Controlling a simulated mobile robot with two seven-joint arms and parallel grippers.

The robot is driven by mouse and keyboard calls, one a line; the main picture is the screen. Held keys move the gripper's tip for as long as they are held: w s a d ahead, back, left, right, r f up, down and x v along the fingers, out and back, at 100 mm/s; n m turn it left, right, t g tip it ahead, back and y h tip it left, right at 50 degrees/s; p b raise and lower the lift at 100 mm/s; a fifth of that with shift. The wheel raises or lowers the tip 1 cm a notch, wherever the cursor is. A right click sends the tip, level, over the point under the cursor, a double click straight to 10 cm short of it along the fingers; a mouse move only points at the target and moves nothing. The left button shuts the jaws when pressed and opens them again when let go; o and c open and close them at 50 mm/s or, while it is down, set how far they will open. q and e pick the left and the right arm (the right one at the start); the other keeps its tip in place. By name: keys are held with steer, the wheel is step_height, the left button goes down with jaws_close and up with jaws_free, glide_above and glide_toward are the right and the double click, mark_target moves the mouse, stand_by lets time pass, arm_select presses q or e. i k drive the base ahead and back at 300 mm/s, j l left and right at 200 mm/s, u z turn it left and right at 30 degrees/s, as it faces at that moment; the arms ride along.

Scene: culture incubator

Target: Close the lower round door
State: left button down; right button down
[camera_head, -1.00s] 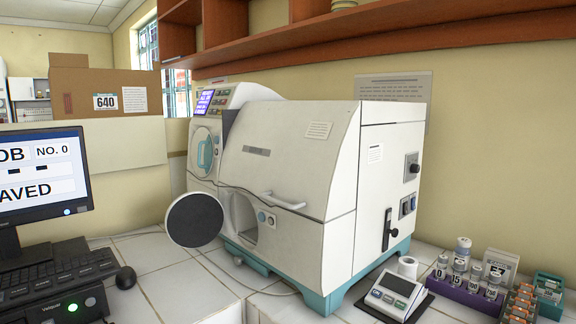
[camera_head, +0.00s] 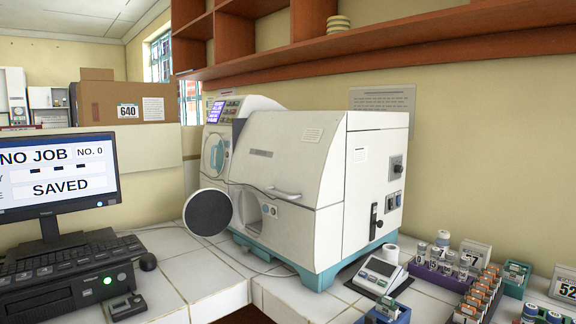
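The lower round door (camera_head: 208,212) is a dark disc with a pale rim. The upper round door (camera_head: 216,153), with a teal handle, sits against the machine's front and looks shut. Neither of my grippers shows in the head view.
A monitor (camera_head: 60,175), keyboard (camera_head: 75,258) and mouse (camera_head: 148,262) are at the left. A balance (camera_head: 380,272), a purple vial rack (camera_head: 440,275) and other small racks stand at the right. The tiled counter (camera_head: 190,272) before the door is mostly clear.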

mark_target(208, 211)
steer(key=i+j+z, duration=0.4)
steer(key=j, duration=0.15)
steer(key=j+z, duration=0.4)
steer(key=j, duration=0.2)
steer(key=i, duration=0.05)
